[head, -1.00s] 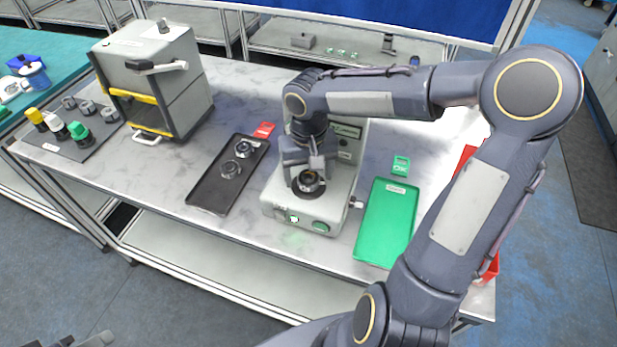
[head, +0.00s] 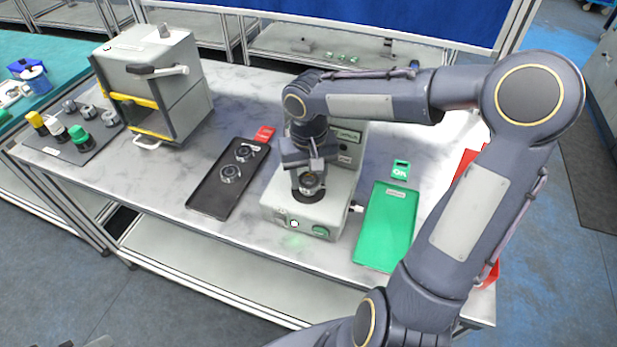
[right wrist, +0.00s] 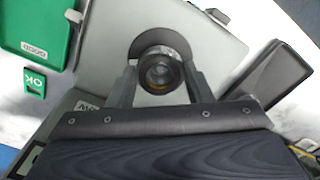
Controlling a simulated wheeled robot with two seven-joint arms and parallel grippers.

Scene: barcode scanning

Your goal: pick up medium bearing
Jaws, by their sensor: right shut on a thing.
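A small ring-shaped metal bearing (head: 312,184) is held between the fingertips of my right gripper (head: 310,181), over the dark round seat (head: 308,196) of the grey testing machine (head: 285,216). In the right wrist view the bearing (right wrist: 160,70) sits between both fingers of the right gripper (right wrist: 158,78), with the dark round seat (right wrist: 152,42) behind it. Two other bearings lie in the black tray (head: 206,197): a farther one (head: 245,152) and a nearer one (head: 230,174). My left gripper cannot be made out.
A green tray (head: 382,235) with an OK sign (head: 401,169) stands empty right of the machine. A red sign (head: 265,134) is behind the black tray. A grey box machine with a lever (head: 160,85) stands at the left. A red bin (head: 491,272) is partly hidden by my right arm.

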